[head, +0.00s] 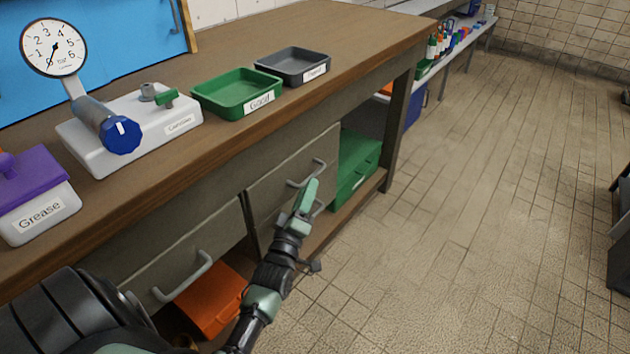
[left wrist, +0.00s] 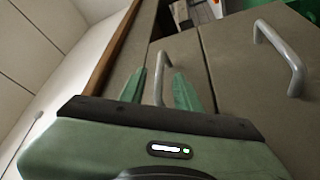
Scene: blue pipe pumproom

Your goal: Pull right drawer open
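The right drawer (head: 268,192) is a grey front under the wooden bench top and looks shut. Its curved metal handle (head: 303,176) shows in the head view just beyond my left gripper (head: 308,192). In the left wrist view the handle (left wrist: 159,78) stands between the two green fingers of my left gripper (left wrist: 160,78). Gaps show on both sides, so the gripper is open around the handle and not closed on it. The drawer front (left wrist: 184,48) also shows in the wrist view. My right gripper is not in view.
The left drawer (head: 170,262) has its own handle. Another handle (left wrist: 285,55) is on the panel below the right drawer. An orange box (head: 212,300) and a green box (head: 357,168) sit under the bench. Trays (head: 238,92) stand on top.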

